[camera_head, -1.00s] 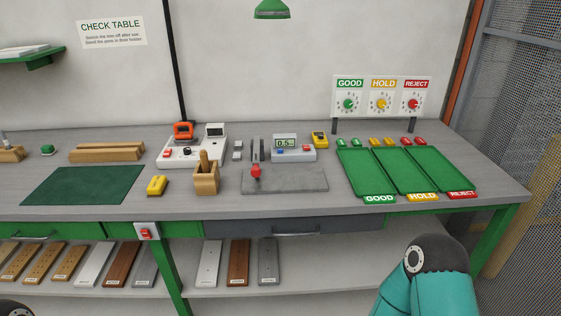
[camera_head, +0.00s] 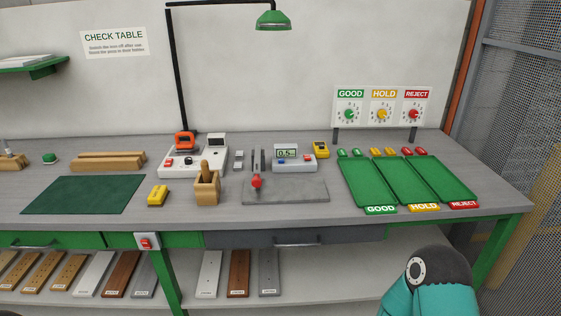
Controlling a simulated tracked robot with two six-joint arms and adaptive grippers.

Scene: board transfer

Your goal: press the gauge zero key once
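The gauge (camera_head: 294,160) is a pale box with a small display reading about 0.5, standing on the table behind a grey stone plate (camera_head: 286,190). It has a small blue key (camera_head: 281,160) at its front left and a small red key (camera_head: 307,157) at its right; I cannot read which is the zero key. A red-tipped stand (camera_head: 257,180) rises at the plate's left end. Part of my teal and dark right arm shows at the bottom right, well in front of the table, but its gripper is out of view. My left gripper is not in view.
Left of the gauge stand a wooden holder (camera_head: 206,187), a white device (camera_head: 192,163) and a yellow block (camera_head: 158,195). A yellow meter (camera_head: 321,149) is close at its right. Green trays (camera_head: 364,185) fill the table's right. The dark green mat (camera_head: 84,194) is bare.

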